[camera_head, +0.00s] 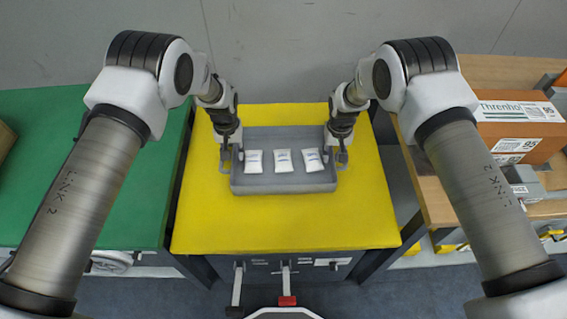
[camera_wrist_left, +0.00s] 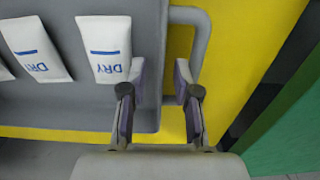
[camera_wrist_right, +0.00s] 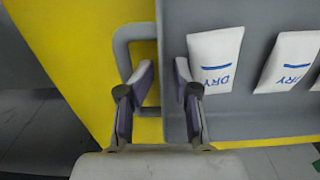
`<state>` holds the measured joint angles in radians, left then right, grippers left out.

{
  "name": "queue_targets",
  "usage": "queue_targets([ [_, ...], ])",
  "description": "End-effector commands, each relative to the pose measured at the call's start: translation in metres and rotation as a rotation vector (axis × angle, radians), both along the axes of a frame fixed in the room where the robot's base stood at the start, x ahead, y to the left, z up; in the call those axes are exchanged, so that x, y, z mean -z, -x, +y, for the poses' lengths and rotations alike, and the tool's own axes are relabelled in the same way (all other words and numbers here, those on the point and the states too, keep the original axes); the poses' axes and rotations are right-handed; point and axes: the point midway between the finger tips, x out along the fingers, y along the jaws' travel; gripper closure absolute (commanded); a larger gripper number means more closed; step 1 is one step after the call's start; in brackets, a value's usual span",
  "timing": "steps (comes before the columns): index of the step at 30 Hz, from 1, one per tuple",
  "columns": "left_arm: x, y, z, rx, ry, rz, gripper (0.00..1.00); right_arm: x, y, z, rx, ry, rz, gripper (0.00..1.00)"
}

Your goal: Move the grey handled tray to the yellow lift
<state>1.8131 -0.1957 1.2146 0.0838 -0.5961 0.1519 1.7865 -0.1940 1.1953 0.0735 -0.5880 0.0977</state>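The grey handled tray (camera_head: 284,187) rests on the yellow lift (camera_head: 285,225), towards its back edge, with three white packets on it. Its left handle shows in the left wrist view (camera_wrist_left: 203,38), and its right handle in the right wrist view (camera_wrist_right: 122,50). My left gripper (camera_head: 230,155) is at the left handle; its fingers (camera_wrist_left: 158,95) are apart, with part of the handle behind them. My right gripper (camera_head: 341,155) is at the right handle; its fingers (camera_wrist_right: 160,95) are also apart. Neither is closed on a handle.
A green table (camera_head: 120,190) stands to the left of the lift. A wooden table (camera_head: 440,205) on the right carries an orange and white box (camera_head: 515,125). A grey wall is close behind the lift. The lift's front half is bare.

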Motion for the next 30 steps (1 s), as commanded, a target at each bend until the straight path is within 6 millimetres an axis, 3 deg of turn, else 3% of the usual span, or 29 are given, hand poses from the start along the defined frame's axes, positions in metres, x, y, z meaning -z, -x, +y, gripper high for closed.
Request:
queue_targets([
  [6, -0.041, 0.000, 0.000, 0.000, 0.000, -0.002, 0.69, 0.001, 0.000, 0.000, 0.000, 0.000, 0.001, 0.69],
  [14, -0.059, 0.000, 0.000, 0.001, 0.000, 0.000, 0.69, -0.008, 0.000, 0.000, 0.000, 0.000, 0.000, 0.69],
  [17, -0.059, 0.000, 0.000, 0.001, 0.000, 0.000, 0.69, -0.026, 0.000, 0.000, -0.001, 0.001, -0.002, 0.69],
  [24, -0.059, 0.000, 0.000, 0.001, 0.000, 0.000, 0.69, -0.087, -0.001, 0.000, -0.001, 0.001, -0.004, 0.69],
  [30, -0.058, 0.000, -0.001, 0.001, 0.000, 0.000, 0.69, -0.117, 0.000, 0.000, 0.000, 0.000, -0.001, 0.69],
])
